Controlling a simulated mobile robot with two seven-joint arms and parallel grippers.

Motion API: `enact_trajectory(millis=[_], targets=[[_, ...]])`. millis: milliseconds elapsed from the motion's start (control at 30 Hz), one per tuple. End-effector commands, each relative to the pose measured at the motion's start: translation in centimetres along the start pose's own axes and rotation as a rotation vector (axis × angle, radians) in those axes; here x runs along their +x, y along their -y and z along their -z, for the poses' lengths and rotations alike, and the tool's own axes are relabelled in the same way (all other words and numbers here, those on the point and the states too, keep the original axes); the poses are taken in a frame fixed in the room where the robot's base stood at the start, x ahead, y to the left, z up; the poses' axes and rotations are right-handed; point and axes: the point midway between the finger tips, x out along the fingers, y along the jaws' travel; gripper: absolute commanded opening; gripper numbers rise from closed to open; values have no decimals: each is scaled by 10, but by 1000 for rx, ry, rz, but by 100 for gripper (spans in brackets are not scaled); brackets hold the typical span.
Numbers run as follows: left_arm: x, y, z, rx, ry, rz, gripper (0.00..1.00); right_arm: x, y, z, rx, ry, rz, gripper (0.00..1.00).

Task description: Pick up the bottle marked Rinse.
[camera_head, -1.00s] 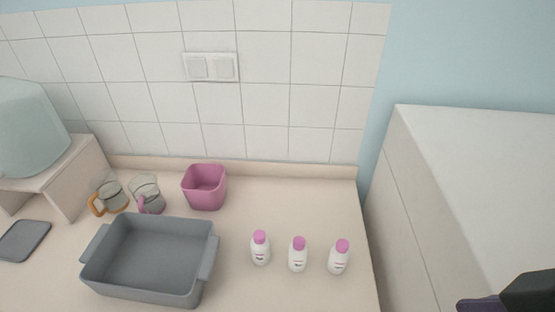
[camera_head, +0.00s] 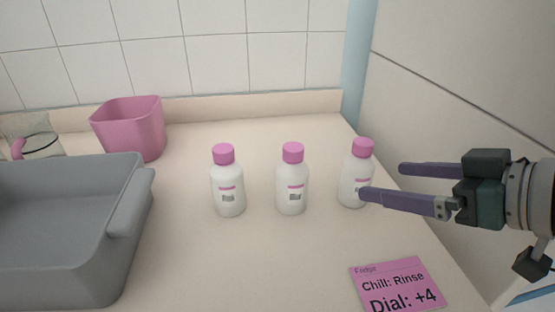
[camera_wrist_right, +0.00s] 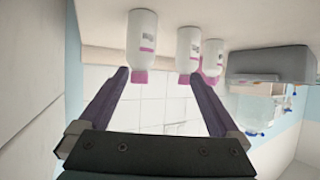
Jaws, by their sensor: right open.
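Three white bottles with pink caps stand upright in a row on the counter: a left one (camera_head: 228,190), a middle one (camera_head: 291,185) and a right one (camera_head: 352,185). Their small labels are too blurred to read, so I cannot tell which is marked Rinse. My right gripper (camera_head: 382,181) is open and empty at the right bottle's right side; its near finger overlaps that bottle in the head view. Contact is unclear. In the right wrist view, which is upside down, the nearest bottle (camera_wrist_right: 142,38) shows beyond the open fingers (camera_wrist_right: 154,76). My left gripper is not in view.
A pink note (camera_head: 395,285) reading "Chill: Rinse, Dial: +4" lies at the front right of the counter. A grey tub (camera_head: 125,190) stands left, with a pink container (camera_head: 130,130) and a glass jug (camera_head: 38,145) behind. A tall pale cabinet side (camera_head: 450,90) borders the right.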

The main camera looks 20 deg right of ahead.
Motion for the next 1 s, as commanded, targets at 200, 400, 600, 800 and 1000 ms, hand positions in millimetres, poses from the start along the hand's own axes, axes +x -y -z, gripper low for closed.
enact_trajectory(millis=[200, 400, 600, 800, 1000], targets=[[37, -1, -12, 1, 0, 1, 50, 17, -27, -20, 12, -73, -56, 99], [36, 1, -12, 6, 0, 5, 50, 34, -30, -15, 16, -80, -61, 99], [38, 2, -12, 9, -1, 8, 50, 52, -32, -17, 16, -80, -60, 99], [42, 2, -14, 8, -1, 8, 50, 81, -34, -18, 17, -79, -60, 99], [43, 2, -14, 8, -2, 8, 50, 90, -34, -17, 14, -77, -60, 99]])
